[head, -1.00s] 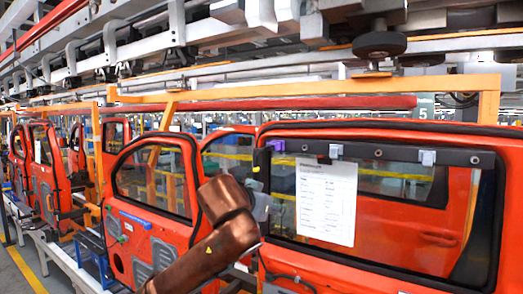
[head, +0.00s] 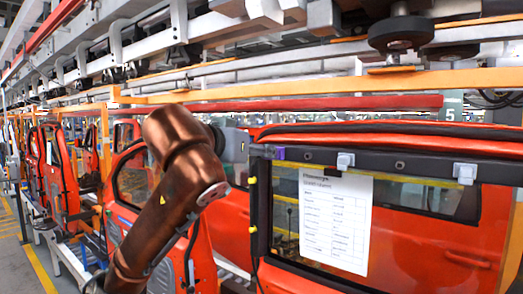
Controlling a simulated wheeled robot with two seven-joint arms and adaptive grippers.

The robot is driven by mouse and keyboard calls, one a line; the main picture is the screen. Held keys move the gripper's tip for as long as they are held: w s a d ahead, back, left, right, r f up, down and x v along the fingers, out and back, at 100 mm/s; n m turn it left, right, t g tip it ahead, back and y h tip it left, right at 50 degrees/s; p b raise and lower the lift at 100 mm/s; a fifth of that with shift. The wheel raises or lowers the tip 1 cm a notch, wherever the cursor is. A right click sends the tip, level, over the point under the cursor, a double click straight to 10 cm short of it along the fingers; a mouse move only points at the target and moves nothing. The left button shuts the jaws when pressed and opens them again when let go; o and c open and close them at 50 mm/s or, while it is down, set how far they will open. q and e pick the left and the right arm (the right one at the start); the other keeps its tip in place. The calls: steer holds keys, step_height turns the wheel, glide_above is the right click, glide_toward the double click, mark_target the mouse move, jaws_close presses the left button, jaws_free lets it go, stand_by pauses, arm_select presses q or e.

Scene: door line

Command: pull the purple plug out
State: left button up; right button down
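The purple plug (head: 280,153) is a small purple piece near the left end of the dark bar (head: 405,164) along the top of the nearest red door. My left arm comes in from the lower left. The grey part of my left gripper (head: 234,144) shows just past the copper wrist, to the left of the plug. A black block lies between them; I cannot tell whether it is the bar's end or fingers. The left fingers cannot be made out. My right gripper is not in view.
A white printed sheet (head: 335,220) hangs on the nearest door (head: 430,238), below the bar. Two light grey blocks sit on the bar, right of the plug. An orange beam (head: 330,88) crosses above. More red doors line up at left.

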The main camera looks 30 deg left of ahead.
arm_select(q)
steer(key=p+x, duration=0.3)
steer(key=x, duration=0.4)
steer(key=shift+w+a, duration=0.15)
steer(key=shift+w, duration=0.05)
steer(key=c, duration=1.1)
steer(key=o, duration=0.4)
jaws_close()
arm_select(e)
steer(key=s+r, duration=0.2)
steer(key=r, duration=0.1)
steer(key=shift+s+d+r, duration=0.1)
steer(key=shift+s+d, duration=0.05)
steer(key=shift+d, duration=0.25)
